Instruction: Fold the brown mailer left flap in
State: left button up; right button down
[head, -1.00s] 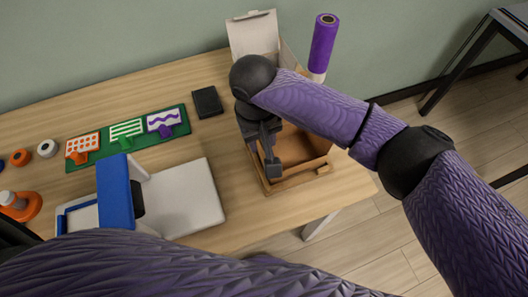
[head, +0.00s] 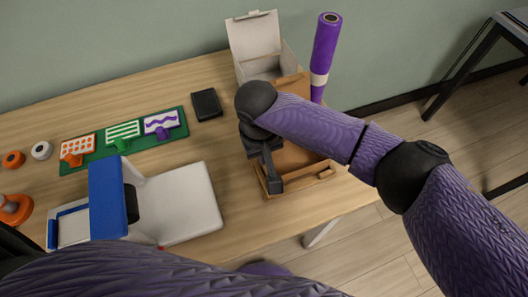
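The brown mailer (head: 303,158) is an open cardboard box near the table's right end. Its inside shows to the right of my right gripper, and a brown panel (head: 294,84) rises at its back. My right gripper (head: 273,187) points down at the mailer's left side, near its front left corner. It covers much of that side, so the left flap cannot be made out clearly. I cannot tell whether its fingers are apart or touch the cardboard. My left gripper is out of view.
An open white box (head: 258,45) and a purple roll (head: 324,48) stand behind the mailer. A black block (head: 206,104), a green board (head: 92,150) with patterned cards, and a blue and white machine (head: 178,203) stand left. The table edge is close on the right.

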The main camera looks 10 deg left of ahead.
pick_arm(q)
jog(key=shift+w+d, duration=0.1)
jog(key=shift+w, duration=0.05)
pick_arm(e)
jog(key=shift+d+r+y+p, duration=0.1)
jog(key=shift+y+p, duration=0.2)
jog(key=shift+p, duration=0.2)
jog(key=shift+w+d+g+y+p, duration=0.1)
jog(key=shift+w+g+y+p, duration=0.05)
jog(key=shift+g+y+p, duration=0.45)
jog(key=shift+w+d+g+y, duration=0.15)
jog(key=shift+g+y, duration=0.25)
jog(key=shift+y, duration=0.2)
jog(key=shift+w+d+f+g+y, duration=0.1)
jog(key=shift+d+f+g+y, duration=0.1)
jog(key=shift+g+y, duration=0.25)
jog(key=shift+d+f+g+y, duration=0.15)
jog(key=shift+g+y, duration=0.1)
jog(key=shift+y, duration=0.3)
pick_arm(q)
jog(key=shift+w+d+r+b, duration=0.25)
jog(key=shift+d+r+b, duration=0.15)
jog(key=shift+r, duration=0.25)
pick_arm(e)
jog(key=shift+w+y, duration=0.1)
jog(key=shift+y, duration=0.2)
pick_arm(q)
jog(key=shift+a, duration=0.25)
pick_arm(e)
jog(key=shift+g, duration=0.3)
